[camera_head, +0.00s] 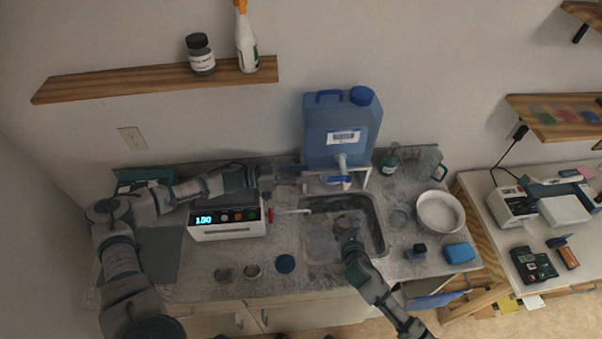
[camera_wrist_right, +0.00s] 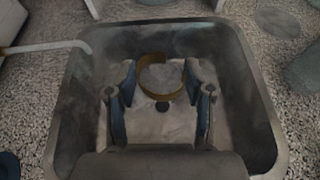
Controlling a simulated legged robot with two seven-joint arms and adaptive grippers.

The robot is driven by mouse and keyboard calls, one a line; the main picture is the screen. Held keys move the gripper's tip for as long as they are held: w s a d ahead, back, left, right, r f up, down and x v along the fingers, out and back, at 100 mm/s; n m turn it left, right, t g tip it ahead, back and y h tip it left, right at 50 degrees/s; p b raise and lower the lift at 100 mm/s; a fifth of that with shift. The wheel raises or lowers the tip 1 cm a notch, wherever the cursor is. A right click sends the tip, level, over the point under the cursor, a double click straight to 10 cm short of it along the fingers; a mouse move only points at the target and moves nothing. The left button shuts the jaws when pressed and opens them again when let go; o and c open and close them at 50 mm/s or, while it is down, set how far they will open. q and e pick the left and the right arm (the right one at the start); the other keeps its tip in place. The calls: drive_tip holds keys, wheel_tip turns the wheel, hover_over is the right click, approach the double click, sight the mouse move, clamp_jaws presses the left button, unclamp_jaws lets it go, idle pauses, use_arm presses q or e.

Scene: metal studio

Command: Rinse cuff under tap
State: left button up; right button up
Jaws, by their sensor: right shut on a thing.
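The cuff (camera_wrist_right: 161,95) is an open brass-coloured band in the right wrist view, held between the fingers of my right gripper (camera_wrist_right: 161,78). In the head view the right gripper (camera_head: 348,234) and the small cuff (camera_head: 343,221) are over the grey sink basin (camera_head: 378,238). The blue water container (camera_head: 341,130) stands behind the sink, with its white tap (camera_head: 342,162) over the back rim.
A white box with a lit display (camera_head: 228,220) and a thin spout (camera_head: 293,211) stands left of the sink. A white bowl (camera_head: 440,212), a blue sponge (camera_head: 459,252) and a glass pitcher (camera_head: 422,162) are at right. Small round dishes lie at the front left.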

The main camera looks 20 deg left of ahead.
drive_tip(key=s+d+p, duration=0.3)
drive_tip(key=s+p, duration=0.1)
drive_tip(key=s, duration=0.4)
drive_tip(key=shift+s+d, duration=0.15)
drive_tip(key=shift+d, duration=0.05)
drive_tip(key=shift+s, duration=0.1)
